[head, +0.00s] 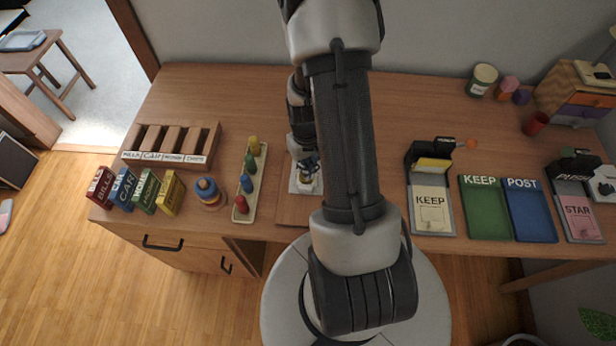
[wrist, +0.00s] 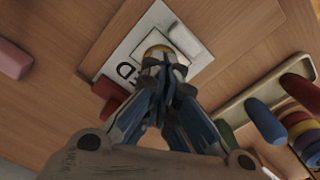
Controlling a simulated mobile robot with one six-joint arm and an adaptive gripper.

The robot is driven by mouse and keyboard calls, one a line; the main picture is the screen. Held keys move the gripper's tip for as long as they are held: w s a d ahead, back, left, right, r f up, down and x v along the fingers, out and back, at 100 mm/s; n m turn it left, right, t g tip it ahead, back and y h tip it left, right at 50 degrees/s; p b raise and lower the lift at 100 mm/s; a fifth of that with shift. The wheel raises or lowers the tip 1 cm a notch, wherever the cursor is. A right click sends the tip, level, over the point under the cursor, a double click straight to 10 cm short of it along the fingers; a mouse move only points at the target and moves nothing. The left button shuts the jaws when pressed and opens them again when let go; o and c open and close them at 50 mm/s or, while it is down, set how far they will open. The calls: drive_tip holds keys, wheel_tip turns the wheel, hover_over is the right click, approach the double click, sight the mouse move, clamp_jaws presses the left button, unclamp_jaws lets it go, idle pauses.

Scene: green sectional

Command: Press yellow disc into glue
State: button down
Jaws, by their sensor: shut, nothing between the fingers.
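My gripper (head: 308,172) is low over a white card on the wooden desk, its blue-grey fingers pointing down. In the wrist view the fingertips (wrist: 165,66) are together, with nothing between them. The yellow disc (wrist: 158,50) shows partly past the fingertips, on the white card (wrist: 140,40). The fingertips are over or touching the disc; I cannot tell which. The card carries dark letters, partly covered by the fingers. No glue can be made out; the disc's middle is hidden. In the head view my arm hides much of this spot.
A tray of coloured pegs (head: 241,200) stands close left of the card, with a ring stacker (head: 208,190) beyond it. A red object (wrist: 108,88) lies beside the card. The desk behind is mostly clear.

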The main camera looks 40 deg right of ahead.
drive_tip(key=shift+f+b, duration=0.45)
drive_tip(key=shift+f, duration=0.15)
drive_tip(key=shift+r, duration=0.1)
idle(0.8)
drive_tip(key=shift+r+p, duration=2.7)
drive_tip(key=shift+r, duration=0.75)
